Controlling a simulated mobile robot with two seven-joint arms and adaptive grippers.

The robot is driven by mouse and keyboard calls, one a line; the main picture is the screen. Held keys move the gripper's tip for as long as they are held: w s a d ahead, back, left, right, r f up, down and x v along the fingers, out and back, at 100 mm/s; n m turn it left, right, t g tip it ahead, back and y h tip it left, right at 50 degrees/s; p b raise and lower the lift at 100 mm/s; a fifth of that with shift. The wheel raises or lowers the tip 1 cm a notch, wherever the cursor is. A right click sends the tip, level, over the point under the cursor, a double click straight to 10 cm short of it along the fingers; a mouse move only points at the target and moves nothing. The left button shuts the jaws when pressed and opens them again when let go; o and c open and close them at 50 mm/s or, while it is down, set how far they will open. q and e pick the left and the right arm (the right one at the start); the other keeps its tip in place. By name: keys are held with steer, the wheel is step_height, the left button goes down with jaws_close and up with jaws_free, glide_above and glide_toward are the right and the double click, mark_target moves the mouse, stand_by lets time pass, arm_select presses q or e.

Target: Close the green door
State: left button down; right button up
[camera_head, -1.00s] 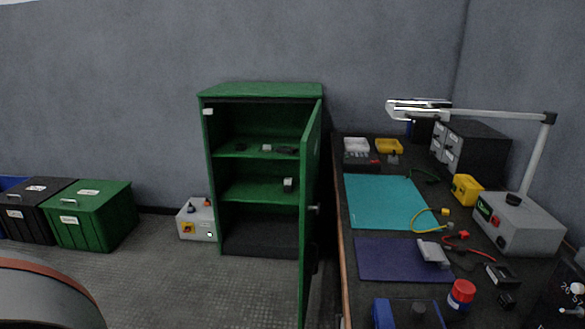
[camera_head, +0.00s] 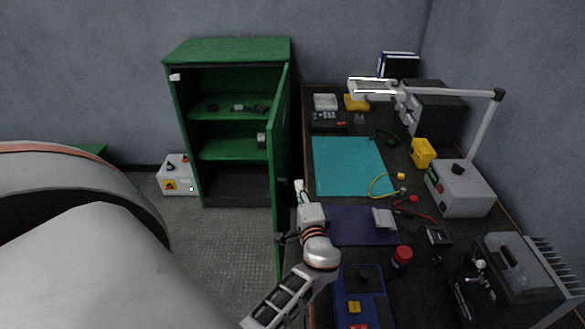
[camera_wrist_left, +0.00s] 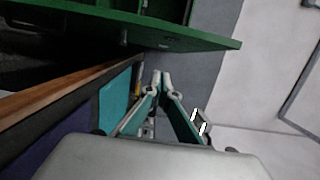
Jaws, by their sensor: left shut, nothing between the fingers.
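The green door (camera_head: 280,150) of the green cabinet (camera_head: 228,50) stands wide open in the head view, hinged at the cabinet's right side and swung out toward me. Its edge faces me and the shelves are exposed. My left gripper (camera_head: 299,186) is shut and empty, just right of the door's outer face, between door and workbench. I cannot tell whether the wrist or fingers touch the door. In the left wrist view the closed fingertips (camera_wrist_left: 161,76) sit below a long green panel (camera_wrist_left: 130,26), which appears to be the door. My right gripper is not in view.
The workbench (camera_head: 297,130) runs close along the door's right side, with a teal mat (camera_head: 350,165), a lamp arm (camera_head: 440,90) and several tools. The floor (camera_head: 225,240) before the cabinet is clear.

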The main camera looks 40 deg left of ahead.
arm_select(q)
steer(key=w+a+p, duration=0.2)
steer(key=w+a, duration=0.1)
steer(key=a, duration=0.7)
steer(key=shift+w+a+p, duration=0.2)
steer(key=shift+a+p, duration=0.1)
steer(key=shift+p, duration=0.05)
